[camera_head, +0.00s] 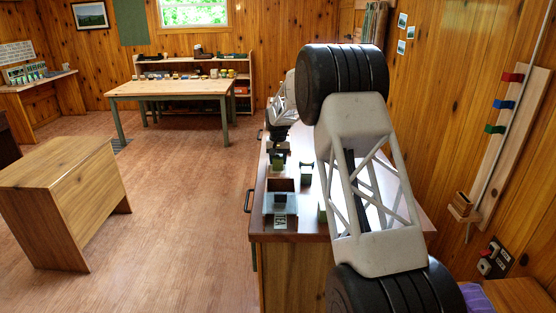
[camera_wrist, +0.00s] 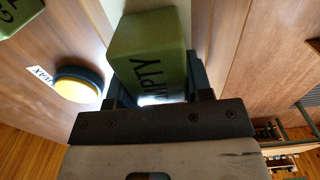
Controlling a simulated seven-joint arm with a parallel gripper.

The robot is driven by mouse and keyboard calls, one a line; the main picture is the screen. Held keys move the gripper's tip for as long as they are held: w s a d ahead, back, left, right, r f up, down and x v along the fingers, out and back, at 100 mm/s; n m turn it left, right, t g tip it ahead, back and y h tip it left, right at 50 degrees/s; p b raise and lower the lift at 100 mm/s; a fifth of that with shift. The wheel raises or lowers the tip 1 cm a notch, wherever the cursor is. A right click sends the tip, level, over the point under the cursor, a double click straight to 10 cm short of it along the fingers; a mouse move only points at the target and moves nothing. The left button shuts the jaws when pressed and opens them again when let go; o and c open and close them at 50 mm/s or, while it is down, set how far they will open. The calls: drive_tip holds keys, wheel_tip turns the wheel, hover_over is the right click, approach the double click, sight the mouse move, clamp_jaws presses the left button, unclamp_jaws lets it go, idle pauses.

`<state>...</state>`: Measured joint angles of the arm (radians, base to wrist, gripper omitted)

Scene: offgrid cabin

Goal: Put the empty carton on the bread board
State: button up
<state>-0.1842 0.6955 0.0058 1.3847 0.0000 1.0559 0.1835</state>
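The empty carton (camera_wrist: 150,48) is a green block with dark lettering, of which "MPTY" shows in the wrist view. It sits between the two fingers of my gripper (camera_wrist: 160,92), which look closed against its sides. In the head view my gripper (camera_head: 278,151) is low over the counter at its far part, with a green block (camera_head: 277,166) directly below it. I cannot tell whether the carton is clear of the counter. I cannot pick out the bread board for certain in either view; my arm hides much of the counter's right side.
A round yellow-topped tin (camera_wrist: 77,88) with a "WAX" label and a green carton (camera_wrist: 14,14) show in the wrist view.

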drive_tip(key=o, duration=0.4)
drive_tip(key=shift+r, duration=0.1)
wheel_tip(320, 180, up, 12)
drive_tip(key=shift+r, duration=0.1)
idle(0.6)
idle(0.4)
idle(0.4)
